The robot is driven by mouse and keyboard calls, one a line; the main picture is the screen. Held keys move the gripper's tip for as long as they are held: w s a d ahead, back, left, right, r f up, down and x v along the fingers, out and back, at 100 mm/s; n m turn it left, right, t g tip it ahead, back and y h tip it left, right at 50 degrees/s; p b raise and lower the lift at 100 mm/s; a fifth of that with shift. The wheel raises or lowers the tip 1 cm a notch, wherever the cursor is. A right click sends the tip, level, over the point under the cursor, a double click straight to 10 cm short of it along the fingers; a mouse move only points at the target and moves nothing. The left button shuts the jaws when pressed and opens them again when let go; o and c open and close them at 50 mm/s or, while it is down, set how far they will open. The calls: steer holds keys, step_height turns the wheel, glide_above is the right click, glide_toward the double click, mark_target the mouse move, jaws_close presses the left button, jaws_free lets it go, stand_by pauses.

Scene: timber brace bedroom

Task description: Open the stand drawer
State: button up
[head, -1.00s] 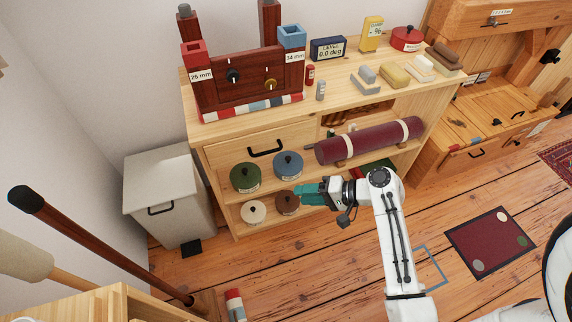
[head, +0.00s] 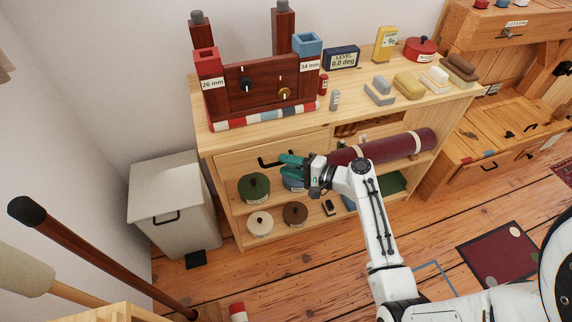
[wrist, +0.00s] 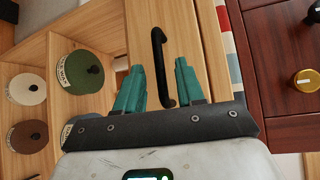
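The stand is a light wooden unit, and its drawer (head: 236,164) has a black bar handle (head: 270,160). The drawer front looks closed in the head view. My gripper (head: 283,166) is at the right part of the handle, with its teal fingers pointing left. In the wrist view the fingers of my gripper (wrist: 160,82) are apart, and the black handle (wrist: 162,68) lies between them, nearer the right finger. I cannot tell whether either finger touches the handle.
Lidded pots, one green (head: 254,187) and one brown (head: 294,214), sit on the shelves below the drawer. A maroon roll (head: 395,147) lies right of my gripper. A grey bin (head: 165,190) stands left of the stand.

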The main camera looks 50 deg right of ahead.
steer(key=shift+w+a+f, duration=0.1)
steer(key=shift+w, duration=0.4)
jaws_close()
stand_by(0.4)
